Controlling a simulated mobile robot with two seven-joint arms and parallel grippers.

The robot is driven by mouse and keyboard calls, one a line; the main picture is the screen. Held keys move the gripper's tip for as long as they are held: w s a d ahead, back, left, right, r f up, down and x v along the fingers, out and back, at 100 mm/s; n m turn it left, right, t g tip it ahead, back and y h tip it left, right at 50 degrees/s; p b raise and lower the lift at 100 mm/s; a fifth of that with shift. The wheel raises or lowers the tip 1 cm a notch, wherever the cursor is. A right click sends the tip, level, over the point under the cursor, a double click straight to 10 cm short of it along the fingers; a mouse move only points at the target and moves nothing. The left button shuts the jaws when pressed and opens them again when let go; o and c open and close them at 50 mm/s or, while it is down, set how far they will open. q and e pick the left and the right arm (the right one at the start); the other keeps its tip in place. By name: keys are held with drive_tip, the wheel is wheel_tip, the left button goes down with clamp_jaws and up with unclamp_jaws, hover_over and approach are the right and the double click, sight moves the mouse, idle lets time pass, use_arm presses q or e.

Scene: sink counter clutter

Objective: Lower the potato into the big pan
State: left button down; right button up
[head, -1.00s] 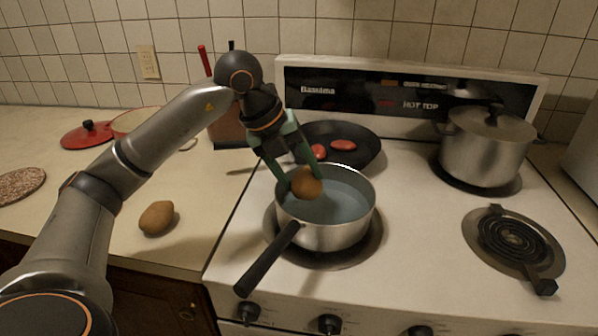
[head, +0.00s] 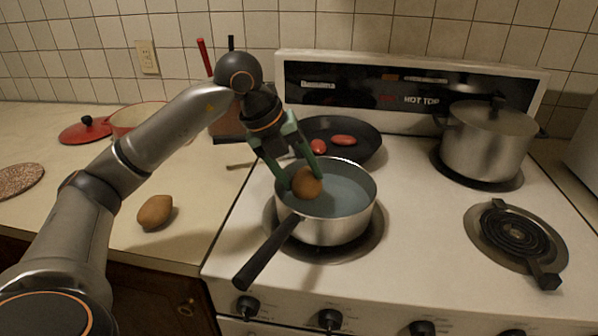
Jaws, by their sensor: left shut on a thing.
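My left gripper (head: 306,178) is shut on a brown potato (head: 307,184). It holds the potato over the steel saucepan (head: 338,232), inside the outline of its rim. The saucepan holds bluish water and stands on the front left burner, its black handle pointing to the front left. I cannot tell whether the potato touches the water. A second potato (head: 155,212) lies on the counter to the left. My right gripper is not in view.
A black frying pan (head: 366,152) with two red pieces stands behind the saucepan. A lidded steel pot (head: 485,150) stands at the back right. A red-rimmed pot (head: 135,118) stands on the counter behind my left arm.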

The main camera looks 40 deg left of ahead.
use_arm(q)
drive_tip(key=shift+f+b, duration=0.4)
drive_tip(key=shift+f, duration=0.15)
idle(0.4)
drive_tip(key=shift+c, duration=0.3)
unclamp_jaws()
